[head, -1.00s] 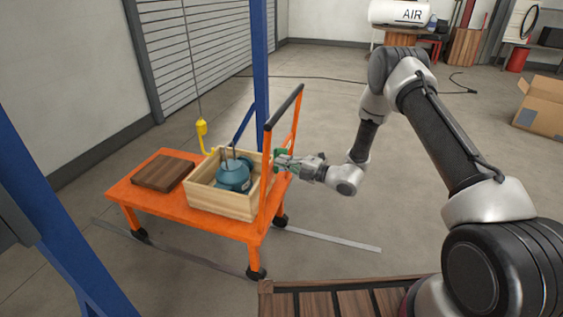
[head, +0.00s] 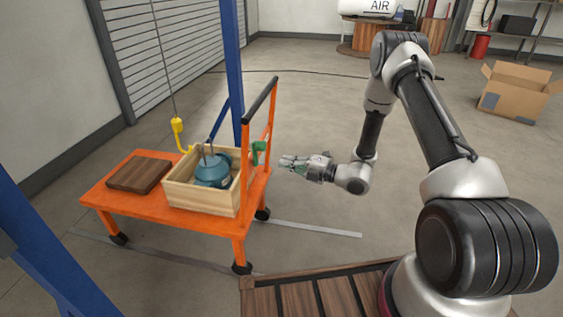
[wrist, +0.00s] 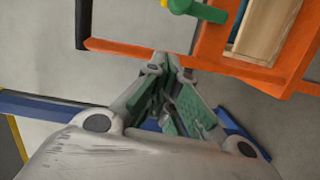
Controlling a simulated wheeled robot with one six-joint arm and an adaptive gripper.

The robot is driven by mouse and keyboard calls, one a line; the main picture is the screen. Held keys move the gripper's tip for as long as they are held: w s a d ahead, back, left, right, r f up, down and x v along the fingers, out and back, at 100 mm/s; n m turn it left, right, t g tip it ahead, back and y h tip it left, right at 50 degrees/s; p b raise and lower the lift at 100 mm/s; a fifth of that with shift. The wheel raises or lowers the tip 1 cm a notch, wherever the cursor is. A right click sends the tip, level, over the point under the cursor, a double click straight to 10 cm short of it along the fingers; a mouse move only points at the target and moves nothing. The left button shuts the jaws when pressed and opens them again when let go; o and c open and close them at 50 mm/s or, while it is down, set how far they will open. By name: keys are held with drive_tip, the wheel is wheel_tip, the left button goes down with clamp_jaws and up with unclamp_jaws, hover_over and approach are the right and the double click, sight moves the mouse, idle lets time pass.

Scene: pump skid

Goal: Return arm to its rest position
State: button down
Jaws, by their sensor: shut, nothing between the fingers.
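My gripper (head: 290,161) hangs at the end of my bent arm, to the right of the orange cart (head: 143,208), with clear air between it and the cart's handle frame. Its fingers point left toward the cart and are shut with nothing between them. In the wrist view my gripper (wrist: 158,62) shows its green-padded fingers drawn together at the tips. My arm (head: 437,120) reaches up from my base and folds down to the gripper.
The cart carries a wooden crate (head: 203,203) with a teal pump (head: 212,172) and a dark board (head: 138,175). A green part (head: 260,148) is at its handle. A yellow hook (head: 177,126) hangs behind. A blue post (head: 232,80) stands nearby. Floor right of the cart is free.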

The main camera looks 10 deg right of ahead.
drive_tip(key=s+f+n+g, duration=0.3)
drive_tip(key=s+n+g, duration=0.2)
drive_tip(key=s+n, duration=0.4)
drive_tip(key=s+d+r+n+g+h, duration=0.1)
drive_tip(key=s+d+r+n+g, duration=0.2)
drive_tip(key=s+n, duration=0.35)
drive_tip(key=s+d+r+n+g+h, duration=0.1)
drive_tip(key=s+r+n+g+h, duration=0.15)
drive_tip(key=s+n+g, duration=0.45)
drive_tip(key=s+d+r+n+t+h, duration=0.2)
drive_tip(key=s+d+r+n+h, duration=0.25)
drive_tip(key=d+r+n, duration=0.4)
drive_tip(key=s+d+r+n+t+h, duration=0.1)
drive_tip(key=s+d+r+n+h, duration=0.3)
drive_tip(key=d+r+n, duration=0.45)
drive_tip(key=s+d+r+n+t+h, duration=0.1)
drive_tip(key=r+t, duration=0.2)
drive_tip(key=r, duration=0.3)
drive_tip(key=s+d+r+n+t+h, duration=0.1)
drive_tip(key=s+r+n+t+h, duration=0.1)
drive_tip(key=r+t, duration=0.2)
drive_tip(key=shift+d+r, duration=0.4)
drive_tip(key=shift+r, duration=0.55)
